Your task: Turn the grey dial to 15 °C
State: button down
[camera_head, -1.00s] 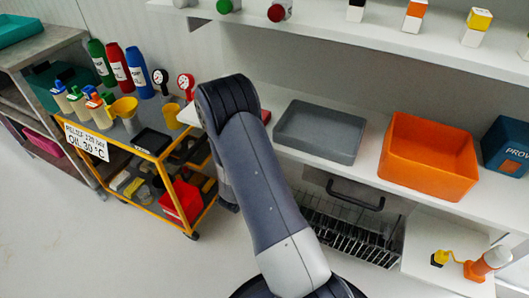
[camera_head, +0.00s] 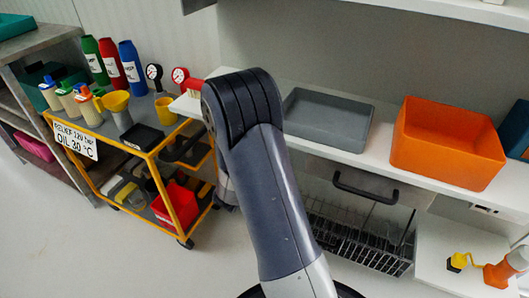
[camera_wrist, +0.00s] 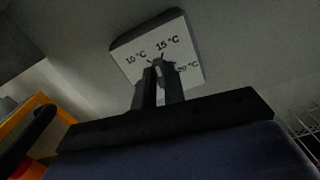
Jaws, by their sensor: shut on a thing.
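In the wrist view, a white plate (camera_wrist: 126,47) carries the marks 10 °C, 15 °C and 20 °C, with 15 °C at the top middle. My gripper (camera_wrist: 158,67) is in front of the plate, its two dark fingers shut on the grey dial (camera_wrist: 158,73). Only a thin light strip of the dial shows between the fingers. Short dark tick marks show near the fingertips, but I cannot tell exactly where the dial points. In the head view my arm hides the gripper and the dial.
A yellow cart (camera_head: 160,157) with bottles and a sign reading OIL 30 °C stands at the left. A grey tray (camera_head: 326,119) and an orange bin (camera_head: 445,150) sit on the bench at the right. A wire rack (camera_head: 352,240) hangs below. The floor at lower left is clear.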

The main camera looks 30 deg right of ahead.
jog(key=shift+s+f+m+b, duration=0.1)
jog(key=shift+f+m+b, duration=0.1)
jog(key=shift+m+b, duration=1.7)
jog(key=shift+m, duration=0.3)
jog(key=c, duration=1.5)
grip_release()
jog(key=shift+r, duration=0.1)
jog(key=p+v, duration=0.3)
jog(key=v, duration=0.7)
jog(key=shift+s+a, duration=0.25)
jog(key=shift+a, duration=0.05)
jog(key=b+x, duration=0.2)
jog(key=x, duration=0.9)
